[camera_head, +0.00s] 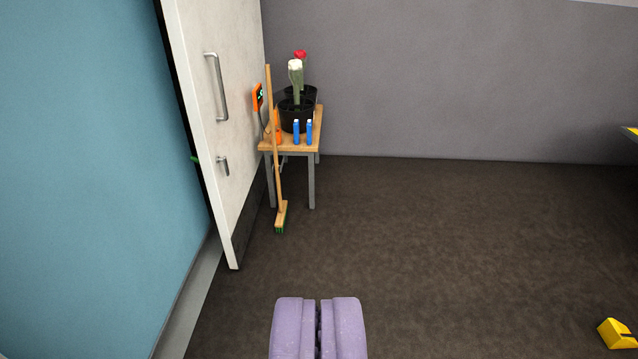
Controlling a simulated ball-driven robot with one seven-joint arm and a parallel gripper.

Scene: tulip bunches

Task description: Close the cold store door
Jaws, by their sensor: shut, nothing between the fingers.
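The cold store door (228,130) is a tall white panel with a dark lower strip, at the left of the view. It stands out at an angle from the blue wall. A long metal handle (217,87) is on its face, with a smaller lever (223,166) below. A dark gap shows along its left edge, and the doorway behind is mostly hidden. My gripper (318,303) is at the bottom centre, with its purple fingers close together and nothing between them. It is apart from the door, lower and to the right in the picture.
A small wooden table (290,142) stands just right of the door, with black pots (296,116), tulips and blue bottles (296,132). A broom (276,160) leans against it. A yellow object (616,334) lies at the lower right. The brown floor between is clear.

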